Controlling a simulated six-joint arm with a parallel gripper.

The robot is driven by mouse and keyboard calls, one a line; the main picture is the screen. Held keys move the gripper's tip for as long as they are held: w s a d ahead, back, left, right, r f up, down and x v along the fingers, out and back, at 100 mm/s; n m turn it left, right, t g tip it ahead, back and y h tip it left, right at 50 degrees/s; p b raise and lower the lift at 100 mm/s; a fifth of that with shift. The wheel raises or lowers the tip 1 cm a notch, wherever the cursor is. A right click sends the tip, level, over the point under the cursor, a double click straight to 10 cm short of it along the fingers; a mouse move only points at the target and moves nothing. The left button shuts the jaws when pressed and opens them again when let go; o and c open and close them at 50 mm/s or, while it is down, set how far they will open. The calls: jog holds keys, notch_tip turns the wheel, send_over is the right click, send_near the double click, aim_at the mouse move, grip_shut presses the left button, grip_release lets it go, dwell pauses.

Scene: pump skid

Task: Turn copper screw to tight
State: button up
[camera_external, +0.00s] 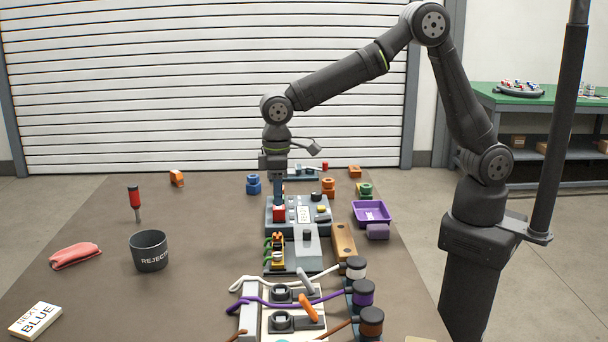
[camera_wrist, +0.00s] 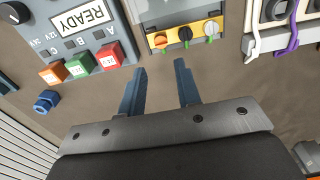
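The bar also shows in the outside view as a small yellow block (camera_external: 277,251). My gripper (camera_wrist: 160,66) is open and empty, its two blue fingers apart short of the bar. In the outside view my gripper (camera_external: 279,200) points down over the grey control box.
The control box has a READY plate (camera_wrist: 84,17) and orange, green and red blocks (camera_wrist: 108,57). A blue piece (camera_wrist: 45,101) lies beside it. White and purple cables lie nearer the outside camera, by capped posts (camera_external: 363,293).

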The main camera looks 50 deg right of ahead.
aim_at(279, 234)
notch_tip(279, 234, down, 10)
jog(key=shift+f, duration=0.2)
grip_shut()
